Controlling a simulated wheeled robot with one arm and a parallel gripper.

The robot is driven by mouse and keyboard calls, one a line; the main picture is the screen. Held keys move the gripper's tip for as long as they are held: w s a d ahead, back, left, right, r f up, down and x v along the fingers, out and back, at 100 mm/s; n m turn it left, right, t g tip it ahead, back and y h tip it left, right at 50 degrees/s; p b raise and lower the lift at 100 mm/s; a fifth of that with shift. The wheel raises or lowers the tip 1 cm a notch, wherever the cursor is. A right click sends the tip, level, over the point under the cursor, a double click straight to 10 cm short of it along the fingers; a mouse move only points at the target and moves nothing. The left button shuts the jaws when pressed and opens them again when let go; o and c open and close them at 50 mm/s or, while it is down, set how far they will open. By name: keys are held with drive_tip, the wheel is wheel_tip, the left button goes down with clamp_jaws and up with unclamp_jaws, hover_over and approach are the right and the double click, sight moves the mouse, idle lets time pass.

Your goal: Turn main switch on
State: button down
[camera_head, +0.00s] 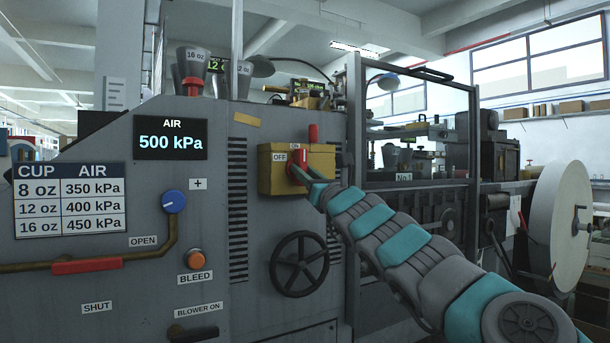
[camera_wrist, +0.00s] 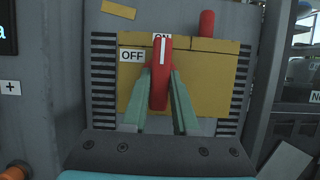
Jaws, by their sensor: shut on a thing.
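The main switch is a yellow box (camera_head: 276,182) on the grey machine's front, with an OFF label (camera_head: 279,157) at its left and an ON label (camera_head: 295,146) at its top. In the wrist view, its red handle (camera_wrist: 160,85) with a white stripe stands nearly upright. The handle's top partly covers the ON label (camera_wrist: 157,36), and the OFF label (camera_wrist: 132,56) is clear to its left. My gripper (camera_wrist: 160,90) is shut on the red handle, with one green finger on each side. In the head view, my gripper (camera_head: 305,177) reaches the box from the lower right.
A separate red lever (camera_head: 313,133) stands up at the box's upper right. A black handwheel (camera_head: 299,264) is below the box. An AIR display (camera_head: 171,138) reads 500 kPa. A blue knob (camera_head: 173,202) and an orange BLEED button (camera_head: 194,258) are to the left.

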drive_tip(key=c, duration=0.7)
unclamp_jaws()
drive_tip(key=b+v, duration=0.6)
drive_tip(key=v, duration=0.1)
drive_tip(key=shift+s+d+f, duration=0.15)
drive_tip(key=shift+s, duration=0.15)
